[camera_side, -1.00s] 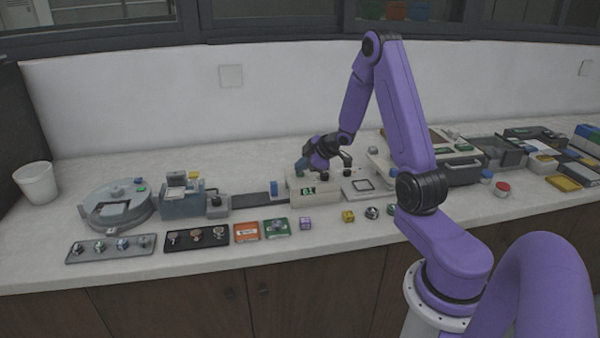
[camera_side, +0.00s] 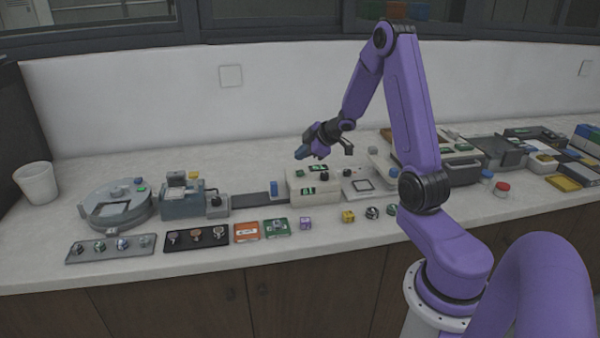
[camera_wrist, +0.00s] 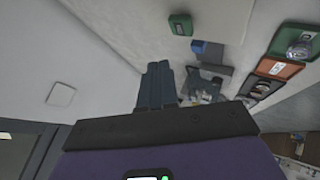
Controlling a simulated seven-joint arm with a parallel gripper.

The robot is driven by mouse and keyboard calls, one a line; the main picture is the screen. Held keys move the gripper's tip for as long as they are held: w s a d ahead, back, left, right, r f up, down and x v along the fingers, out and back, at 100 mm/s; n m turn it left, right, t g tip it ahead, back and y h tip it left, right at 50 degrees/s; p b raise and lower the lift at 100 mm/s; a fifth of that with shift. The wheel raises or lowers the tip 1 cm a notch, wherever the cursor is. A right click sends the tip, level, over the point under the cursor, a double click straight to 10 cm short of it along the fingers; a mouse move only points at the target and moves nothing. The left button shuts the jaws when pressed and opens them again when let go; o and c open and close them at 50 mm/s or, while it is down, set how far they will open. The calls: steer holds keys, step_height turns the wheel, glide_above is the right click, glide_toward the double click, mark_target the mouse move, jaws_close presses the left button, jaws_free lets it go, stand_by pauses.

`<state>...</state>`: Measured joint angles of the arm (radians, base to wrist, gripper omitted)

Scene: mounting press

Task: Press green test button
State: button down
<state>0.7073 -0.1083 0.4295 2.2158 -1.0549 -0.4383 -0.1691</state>
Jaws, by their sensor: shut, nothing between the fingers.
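A pale box-shaped device (camera_side: 303,197) stands at the middle of the counter. It has a green-lit display (camera_side: 308,191) on its front, another green display (camera_side: 318,168) on top and small dark knobs. A small greenish spot (camera_side: 300,173) shows on its top, but I cannot tell if it is the test button. My gripper (camera_side: 302,153) is above the device, apart from it, with shut, empty fingers. In the wrist view my closed fingers (camera_wrist: 160,85) point toward the counter. A green block-like part (camera_wrist: 180,25) lies beyond them; I cannot tell which part it is.
A round grey machine (camera_side: 118,207), a grey vise-like unit (camera_side: 182,203) and a white cup (camera_side: 37,182) are at left. Trays of small parts (camera_side: 112,247) line the front edge. A blue block (camera_side: 274,187) stands beside the device. More equipment (camera_side: 462,170) is at right.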

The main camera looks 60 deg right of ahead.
steer(key=shift+r, duration=1.25)
steer(key=s+a+r+n+g, duration=0.15)
steer(key=s+a, duration=0.25)
steer(key=a, duration=0.8)
steer(key=s+a+r+m+g, duration=0.1)
steer(key=s+a+r+g, duration=0.15)
steer(key=a, duration=0.95)
steer(key=s+a+n+g, duration=0.2)
steer(key=s+a, duration=0.1)
steer(key=s, duration=1)
steer(key=s+a+n+g, duration=0.1)
steer(key=s+a+g, duration=0.2)
steer(key=s, duration=1)
steer(key=shift+a+f+n+y, duration=0.25)
steer(key=shift+a+n+y, duration=0.15)
steer(key=shift+a, duration=0.4)
